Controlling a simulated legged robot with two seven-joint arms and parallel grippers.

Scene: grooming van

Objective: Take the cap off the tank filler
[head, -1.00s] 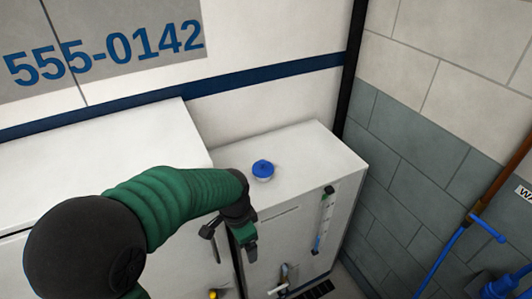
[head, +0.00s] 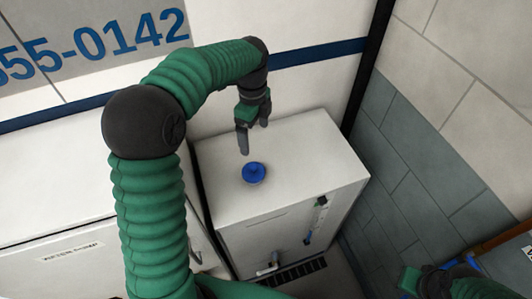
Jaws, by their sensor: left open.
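The blue cap (head: 254,173) sits on the filler on top of the white tank (head: 300,160), and it hides the filler opening. My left gripper (head: 254,138) is above the tank top, just beyond the cap in the head view. Its fingers point down, are apart and hold nothing. The gripper appears clear of the cap, though the exact height between them is hard to judge. My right gripper (head: 409,282) shows partly at the bottom right, far from the cap; its finger opening cannot be made out.
A level gauge (head: 317,218) and a small tap (head: 269,264) are on the tank's front. A white cabinet (head: 60,190) stands to the left. The van wall rises behind, and a block wall (head: 440,130) is to the right. The tank top around the cap is clear.

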